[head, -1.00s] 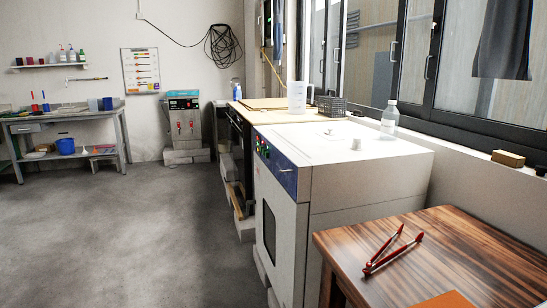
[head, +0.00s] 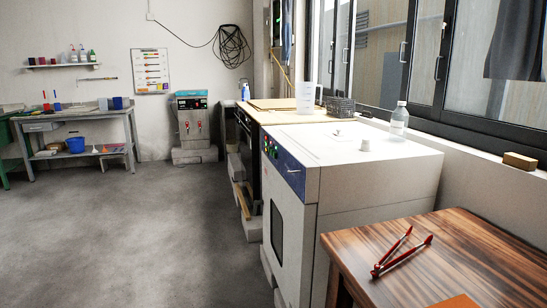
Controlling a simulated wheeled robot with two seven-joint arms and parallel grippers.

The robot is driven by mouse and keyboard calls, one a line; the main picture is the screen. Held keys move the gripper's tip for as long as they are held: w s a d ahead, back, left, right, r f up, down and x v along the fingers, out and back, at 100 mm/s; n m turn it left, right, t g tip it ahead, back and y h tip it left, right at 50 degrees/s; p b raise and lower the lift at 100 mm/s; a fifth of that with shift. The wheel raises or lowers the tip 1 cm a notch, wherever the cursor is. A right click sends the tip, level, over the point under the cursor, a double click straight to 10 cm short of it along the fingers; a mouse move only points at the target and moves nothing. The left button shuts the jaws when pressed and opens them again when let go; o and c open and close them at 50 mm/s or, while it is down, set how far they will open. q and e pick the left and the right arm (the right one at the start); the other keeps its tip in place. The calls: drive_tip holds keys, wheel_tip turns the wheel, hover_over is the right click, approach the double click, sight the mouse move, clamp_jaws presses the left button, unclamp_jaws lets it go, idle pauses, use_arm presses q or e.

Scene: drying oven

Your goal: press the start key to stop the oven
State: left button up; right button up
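The drying oven (head: 380,168) is a white box standing right of the middle in the head view, seen at an angle from its side. Its blue control panel (head: 283,166) faces left and carries several small green and red keys or lights (head: 270,147). The panel is seen very obliquely, so I cannot tell which one is the start key. A dark window (head: 277,230) shows in the front below the panel. Neither of my grippers is in view.
A wooden table (head: 470,255) with red tongs (head: 402,252) stands at the front right, close to the oven. A bench (head: 260,117) stands behind the oven. A workbench (head: 85,117) is at the far left. The grey floor (head: 130,235) left of the oven is clear.

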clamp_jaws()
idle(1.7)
